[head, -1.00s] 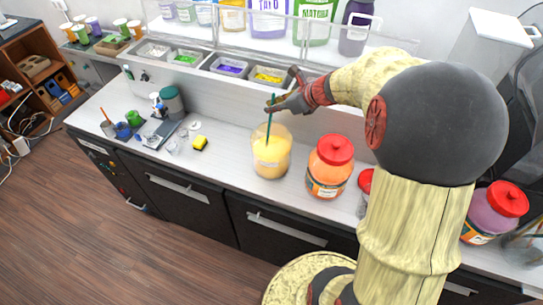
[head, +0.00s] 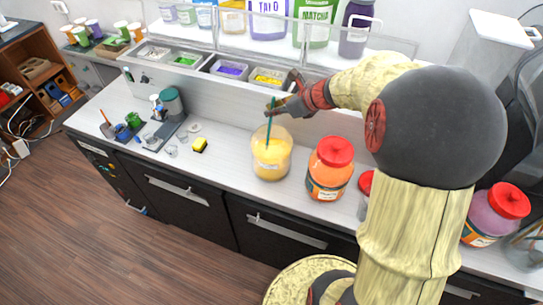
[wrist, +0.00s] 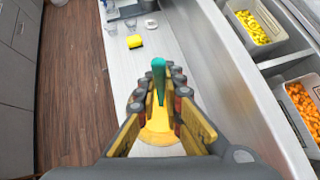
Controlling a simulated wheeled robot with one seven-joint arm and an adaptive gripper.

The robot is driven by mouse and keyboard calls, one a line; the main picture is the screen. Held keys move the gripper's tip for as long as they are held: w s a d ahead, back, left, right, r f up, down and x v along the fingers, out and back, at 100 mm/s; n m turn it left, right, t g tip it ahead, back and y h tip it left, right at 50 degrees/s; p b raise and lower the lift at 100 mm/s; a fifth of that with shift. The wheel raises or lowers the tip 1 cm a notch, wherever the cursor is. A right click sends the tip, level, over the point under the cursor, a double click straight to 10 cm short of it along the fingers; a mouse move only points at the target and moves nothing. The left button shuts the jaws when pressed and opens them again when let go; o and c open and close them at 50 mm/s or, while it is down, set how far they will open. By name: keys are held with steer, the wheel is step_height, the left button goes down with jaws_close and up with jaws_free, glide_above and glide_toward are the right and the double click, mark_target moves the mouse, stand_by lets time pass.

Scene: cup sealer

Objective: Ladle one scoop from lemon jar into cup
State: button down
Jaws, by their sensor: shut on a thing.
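The lemon jar (head: 272,160) is an open clear jar with yellow contents, standing on the counter. My gripper (head: 281,108) is above it, shut on the teal handle of the ladle (head: 268,126). The handle stands nearly upright, and its lower end goes down into the jar, where the scoop is hidden. In the wrist view the ladle's teal handle (wrist: 158,80) is between my gripper's fingers (wrist: 158,100), with the yellow of the jar (wrist: 160,130) below. Small clear cups (head: 171,150) stand at the left of the counter; I cannot tell which one is the task's cup.
An orange jar with a red lid (head: 330,168) stands close right of the lemon jar. A yellow sponge (head: 200,145) lies to the left, with free counter between. Topping bins (head: 230,69) and a raised shelf (head: 290,47) run behind.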

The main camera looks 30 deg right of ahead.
steer(key=shift+r, duration=0.1)
step_height(320, 180, up, 18)
steer(key=p, duration=1.5)
steer(key=shift+r+p, duration=0.15)
steer(key=shift+p, duration=0.25)
stand_by(0.6)
stand_by(0.9)
